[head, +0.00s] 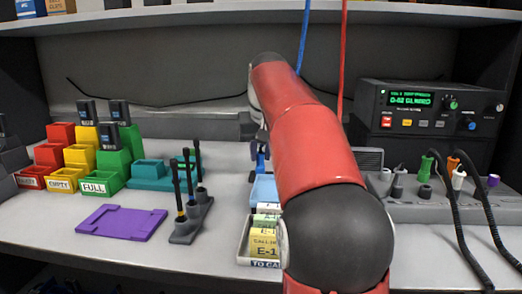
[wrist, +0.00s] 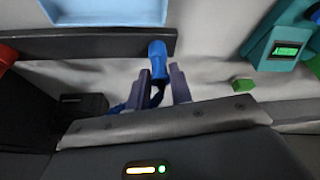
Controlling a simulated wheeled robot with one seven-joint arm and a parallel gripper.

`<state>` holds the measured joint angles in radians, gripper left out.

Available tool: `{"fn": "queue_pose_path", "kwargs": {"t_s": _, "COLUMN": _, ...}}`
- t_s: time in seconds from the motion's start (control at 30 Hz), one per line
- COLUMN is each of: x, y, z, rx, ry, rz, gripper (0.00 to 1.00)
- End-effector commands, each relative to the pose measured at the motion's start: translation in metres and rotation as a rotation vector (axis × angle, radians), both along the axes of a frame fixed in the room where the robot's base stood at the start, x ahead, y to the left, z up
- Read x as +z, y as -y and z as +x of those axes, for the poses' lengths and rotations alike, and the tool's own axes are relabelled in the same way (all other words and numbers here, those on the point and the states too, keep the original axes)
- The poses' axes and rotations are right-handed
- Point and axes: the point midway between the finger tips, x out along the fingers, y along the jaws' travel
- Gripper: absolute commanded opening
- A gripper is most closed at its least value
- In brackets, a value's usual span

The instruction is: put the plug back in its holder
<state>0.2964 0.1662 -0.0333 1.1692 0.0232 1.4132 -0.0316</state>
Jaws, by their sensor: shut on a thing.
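My gripper (wrist: 161,86) shows at the centre of the wrist view, its two dark fingers close together around a blue plug (wrist: 157,58). A blue cord hangs by the fingers. In the head view my red arm hides most of the gripper; a small blue part (head: 261,160) shows at the arm's left edge, low over the shelf. A grey socket strip (head: 410,211) at the right carries green (head: 426,165), orange (head: 453,162), white (head: 458,179) and purple (head: 493,181) plugs. I cannot tell which holder belongs to the blue plug.
A grey rack (head: 184,235) with upright black sticks, a purple plate (head: 120,223) and coloured bins (head: 97,184) stand left of my arm. A tray (head: 244,250) with yellow cards lies beside it. A black console (head: 425,120) stands at the back right. Black cords cross the right side.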

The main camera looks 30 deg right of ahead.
Motion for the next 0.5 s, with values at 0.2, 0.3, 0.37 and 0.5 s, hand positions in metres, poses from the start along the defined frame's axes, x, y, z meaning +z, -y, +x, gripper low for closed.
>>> {"fn": "queue_pose_path", "kwargs": {"t_s": 0.2, "x": -0.0012, "y": 0.0000, "z": -0.0001, "rx": 0.000, "ry": 0.000, "rz": 0.000, "gripper": 0.07}}
{"fn": "queue_pose_path", "kwargs": {"t_s": 0.3, "x": -0.0014, "y": -0.0001, "z": -0.0002, "rx": 0.000, "ry": -0.001, "rz": 0.000, "gripper": 0.07}}
{"fn": "queue_pose_path", "kwargs": {"t_s": 0.37, "x": -0.0015, "y": 0.0000, "z": -0.0001, "rx": 0.000, "ry": -0.001, "rz": 0.000, "gripper": 0.07}}
{"fn": "queue_pose_path", "kwargs": {"t_s": 0.5, "x": -0.0017, "y": -0.0001, "z": -0.0002, "rx": 0.000, "ry": -0.002, "rz": 0.001, "gripper": 0.24}}
